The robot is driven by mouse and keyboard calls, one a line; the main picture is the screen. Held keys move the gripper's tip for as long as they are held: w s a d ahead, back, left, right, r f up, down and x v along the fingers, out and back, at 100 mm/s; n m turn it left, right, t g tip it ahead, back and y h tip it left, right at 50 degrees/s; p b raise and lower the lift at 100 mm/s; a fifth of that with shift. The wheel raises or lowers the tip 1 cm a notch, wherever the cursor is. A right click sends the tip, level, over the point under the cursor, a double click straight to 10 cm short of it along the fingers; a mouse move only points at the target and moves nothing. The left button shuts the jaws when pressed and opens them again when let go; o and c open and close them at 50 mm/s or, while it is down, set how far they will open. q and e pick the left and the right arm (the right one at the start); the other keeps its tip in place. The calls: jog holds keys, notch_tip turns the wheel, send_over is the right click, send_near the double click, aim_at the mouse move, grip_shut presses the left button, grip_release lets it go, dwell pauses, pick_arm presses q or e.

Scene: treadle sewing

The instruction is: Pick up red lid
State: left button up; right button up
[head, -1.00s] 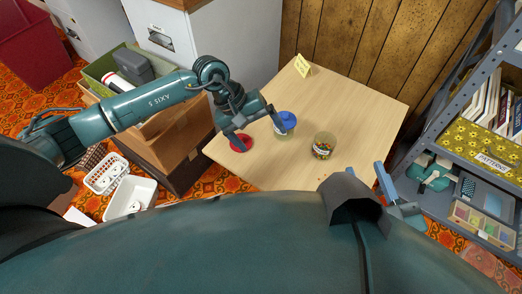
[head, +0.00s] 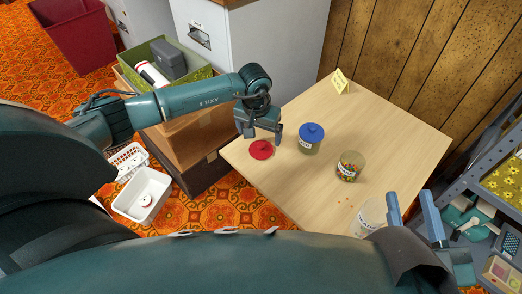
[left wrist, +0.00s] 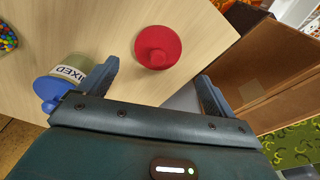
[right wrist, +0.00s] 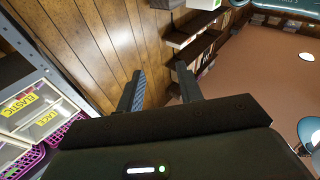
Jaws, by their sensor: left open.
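The red lid (head: 262,151) lies flat near the left edge of the wooden table, its round knob up. In the left wrist view the red lid (left wrist: 158,47) is whole, beyond the gap between my fingertips. My left gripper (head: 263,137) is open and empty, just behind and above the lid in the head view, apart from it as far as I can tell. Its two fingers also show in the left wrist view (left wrist: 158,72), spread wider than the lid. My right gripper (head: 410,195) is open and empty at the table's front right, and its fingers show in the right wrist view (right wrist: 161,72).
A blue-lidded jar (head: 310,140), labelled MIXED in the left wrist view, stands right of the red lid. An open jar of colourful bits (head: 349,167) and a clear jar (head: 370,217) stand further right. A yellow card (head: 340,82) is at the back. Cardboard boxes (head: 190,150) stand left.

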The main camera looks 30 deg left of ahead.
aim_at(261, 143)
pick_arm(q)
jog(key=f, duration=0.1)
jog(key=f+b, duration=0.1)
jog(key=f, duration=0.1)
jog(key=f+b, duration=0.1)
jog(key=f, duration=0.1)
jog(key=shift+w+d, duration=0.1)
jog(key=shift+d, duration=0.15)
jog(key=c, duration=1)
jog(key=shift+r, duration=0.1)
jog(key=shift+c, duration=0.2)
